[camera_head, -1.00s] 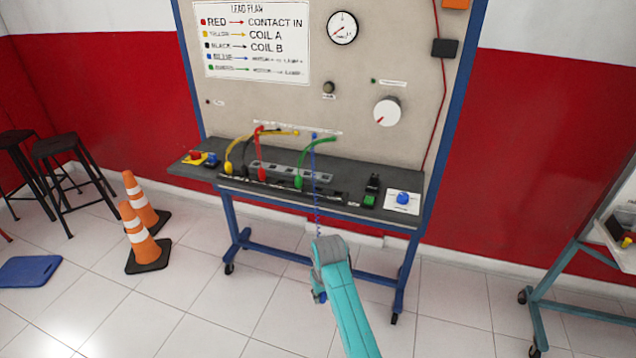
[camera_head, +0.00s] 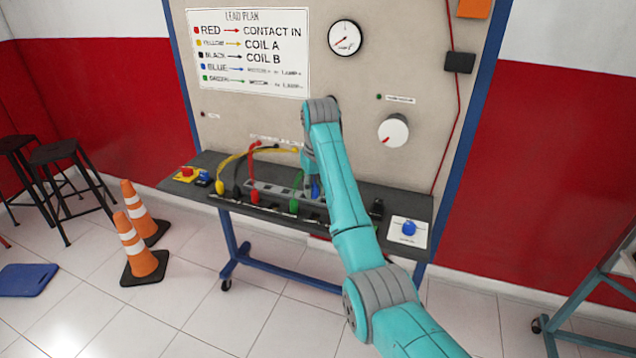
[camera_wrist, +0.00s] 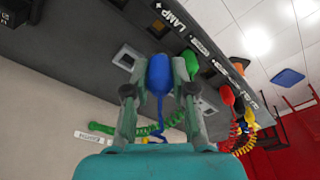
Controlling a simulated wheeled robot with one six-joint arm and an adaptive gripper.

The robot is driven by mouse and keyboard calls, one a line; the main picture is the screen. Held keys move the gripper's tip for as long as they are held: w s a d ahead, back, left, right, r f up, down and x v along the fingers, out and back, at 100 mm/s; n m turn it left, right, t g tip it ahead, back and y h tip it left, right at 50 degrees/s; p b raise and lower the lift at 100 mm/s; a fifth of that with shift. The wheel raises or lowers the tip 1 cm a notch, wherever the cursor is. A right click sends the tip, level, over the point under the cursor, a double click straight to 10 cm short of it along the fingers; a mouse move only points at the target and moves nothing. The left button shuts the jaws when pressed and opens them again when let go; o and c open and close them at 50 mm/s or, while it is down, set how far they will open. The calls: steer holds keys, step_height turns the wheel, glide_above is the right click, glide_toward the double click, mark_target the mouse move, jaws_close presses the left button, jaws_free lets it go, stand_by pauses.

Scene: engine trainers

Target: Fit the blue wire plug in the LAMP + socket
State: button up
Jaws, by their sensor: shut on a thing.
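The blue wire plug (camera_wrist: 158,76) is held between the two fingers of my gripper (camera_wrist: 160,70) in the wrist view. Its wire hangs behind it. In the head view the blue plug (camera_head: 315,189) shows at the bench, beside the green plug (camera_head: 295,205). The LAMP + label (camera_wrist: 174,18) is on the dark bench edge in the wrist view. My gripper's fingers are mostly hidden in the head view.
The green plug (camera_wrist: 190,63) stands close to my right finger in the wrist view, with the red plug (camera_wrist: 227,94) farther right. Black and yellow leads are on the bench's left. A blue knob (camera_head: 409,228) is at its right end. Orange cones (camera_head: 138,252) stand on the floor.

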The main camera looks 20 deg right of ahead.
steer(key=shift+d+f, duration=0.1)
steer(key=shift+f, duration=2.65)
steer(key=shift+f, duration=0.8)
steer(key=o, duration=0.7)
steer(key=shift+r, duration=0.1)
steer(key=shift+s+r, duration=0.2)
steer(key=shift+r, duration=1.15)
steer(key=shift+s+r, duration=0.15)
steer(key=shift+r, duration=1.15)
